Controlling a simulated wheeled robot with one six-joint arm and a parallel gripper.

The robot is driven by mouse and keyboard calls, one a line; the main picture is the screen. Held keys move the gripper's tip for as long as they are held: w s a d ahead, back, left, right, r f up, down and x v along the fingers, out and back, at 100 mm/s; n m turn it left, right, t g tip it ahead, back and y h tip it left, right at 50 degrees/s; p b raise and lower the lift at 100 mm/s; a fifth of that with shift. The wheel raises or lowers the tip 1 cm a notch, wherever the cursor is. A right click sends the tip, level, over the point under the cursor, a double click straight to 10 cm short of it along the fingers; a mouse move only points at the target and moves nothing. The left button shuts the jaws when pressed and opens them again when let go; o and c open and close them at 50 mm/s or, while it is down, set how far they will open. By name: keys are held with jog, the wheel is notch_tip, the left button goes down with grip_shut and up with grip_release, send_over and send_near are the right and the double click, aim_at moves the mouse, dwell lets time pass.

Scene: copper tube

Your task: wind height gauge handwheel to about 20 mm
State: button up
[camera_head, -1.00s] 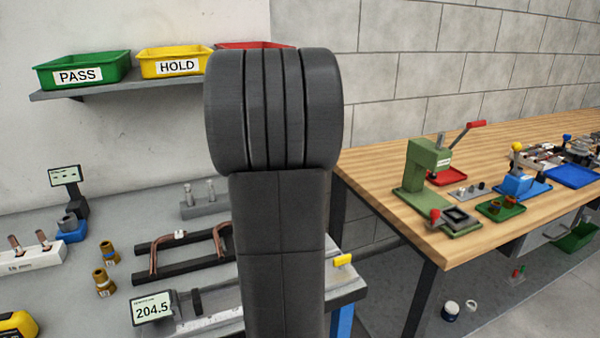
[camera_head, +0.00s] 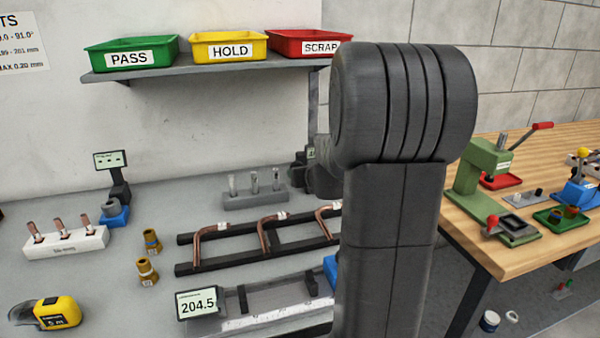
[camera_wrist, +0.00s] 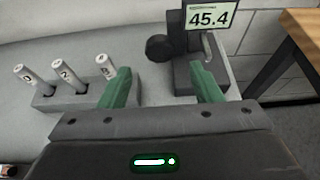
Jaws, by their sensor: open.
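The height gauge (camera_wrist: 192,78) stands near the bench's right edge in the wrist view. It is dark, with a display (camera_wrist: 208,18) reading 45.4. A dark round knob, apparently the handwheel (camera_wrist: 158,48), sits on its left side. My gripper (camera_wrist: 163,88) is open and empty, its two green fingers spread in front of the gauge. The handwheel shows above and between the fingertips, apparently beyond them; I cannot tell the distance. In the head view my arm hides the gripper, and the gauge cannot be made out clearly.
A grey block (camera_wrist: 85,92) with numbered pins stands left of the gauge. A rack with bent copper tubes (camera_head: 265,236) and a 204.5 display (camera_head: 197,302) lie on the bench. The shelf (camera_head: 215,68) holds green, yellow and red bins. A wooden table (camera_head: 490,240) stands right.

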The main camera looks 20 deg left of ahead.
jog(key=x, duration=0.6)
jog(key=shift+w+a+f, duration=0.1)
jog(key=shift+w+a, duration=0.05)
jog(key=shift+w, duration=0.15)
jog(key=shift+c, duration=0.5)
jog(key=c, duration=0.9)
jog(key=shift+o, duration=0.2)
jog(key=shift+b, duration=0.3)
